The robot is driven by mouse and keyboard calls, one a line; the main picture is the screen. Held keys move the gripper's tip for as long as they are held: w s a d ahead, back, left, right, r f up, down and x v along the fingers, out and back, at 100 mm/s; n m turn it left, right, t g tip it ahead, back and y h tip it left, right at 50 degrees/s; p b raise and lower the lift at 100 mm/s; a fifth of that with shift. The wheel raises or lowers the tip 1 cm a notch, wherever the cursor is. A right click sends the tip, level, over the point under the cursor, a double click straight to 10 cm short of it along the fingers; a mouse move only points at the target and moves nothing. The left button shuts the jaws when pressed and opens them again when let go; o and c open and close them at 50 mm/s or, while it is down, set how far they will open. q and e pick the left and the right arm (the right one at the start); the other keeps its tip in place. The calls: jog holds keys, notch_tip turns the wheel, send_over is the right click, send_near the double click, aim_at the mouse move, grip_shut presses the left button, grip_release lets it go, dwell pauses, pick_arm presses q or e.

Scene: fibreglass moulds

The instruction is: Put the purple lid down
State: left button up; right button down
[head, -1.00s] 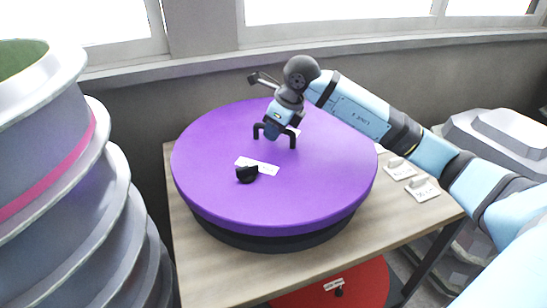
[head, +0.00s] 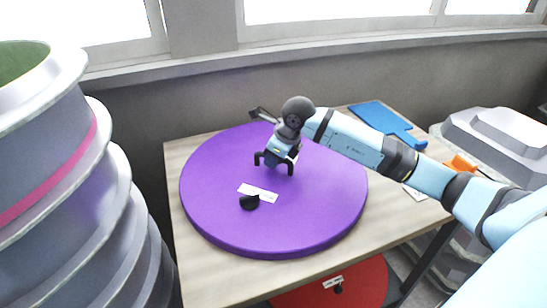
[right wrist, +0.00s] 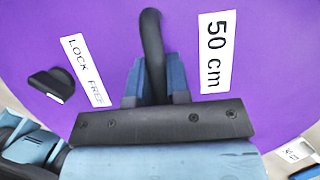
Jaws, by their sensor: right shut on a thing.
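The purple lid (head: 225,205) is a large round disc, level, low at the wooden table (head: 190,283). It looks to lie on the tabletop, but a small gap under it cannot be ruled out. It carries a black knob (head: 250,203) beside a white label, and a black bar handle. My right gripper (head: 275,163) is shut on that handle near the lid's middle. In the right wrist view the handle (right wrist: 151,40) stands between the two fingers, with labels "LOCK FREE" (right wrist: 83,68) and "50 cm" (right wrist: 216,52) on either side. My left gripper is not in view.
Ribbed grey moulds (head: 70,190) with a pink band stand close at the left. A blue flat object (head: 380,117) lies at the table's back right, an orange one (head: 460,163) near the right edge. A red disc (head: 365,280) is below the tabletop. Pale moulds (head: 495,130) stand right.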

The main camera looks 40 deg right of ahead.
jog(key=c, duration=1.1)
grip_release()
jog(key=b+v, duration=0.1)
jog(key=v, duration=1.1)
jog(key=shift+s, duration=0.1)
